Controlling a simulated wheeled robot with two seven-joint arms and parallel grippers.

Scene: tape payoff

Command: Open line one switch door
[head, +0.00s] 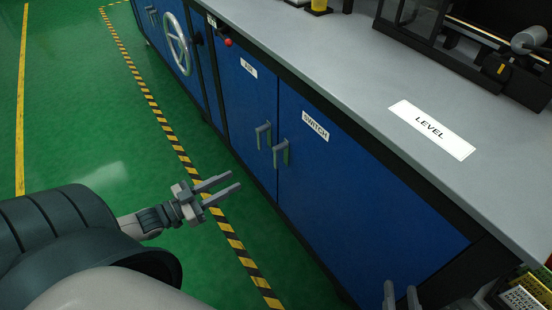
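The blue switch door (350,205) carries a white SWITCH label (315,126) and is shut flush with the cabinet front. Its grey handle (281,154) stands at the door's upper left edge. My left gripper (223,189) is open and empty, in front of the cabinet, to the left of and below the handle, apart from it. My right gripper (401,296) shows only by its two fingertips at the bottom edge, in front of the door's lower right. The fingers are apart with nothing seen between them; the rest is out of frame.
A second blue door (247,100) with its own handle (263,136) adjoins on the left. A handwheel (177,43) sticks out further left. The grey worktop (340,65) overhangs above, with a LEVEL label (432,130). Green floor with a striped line (185,160) is clear.

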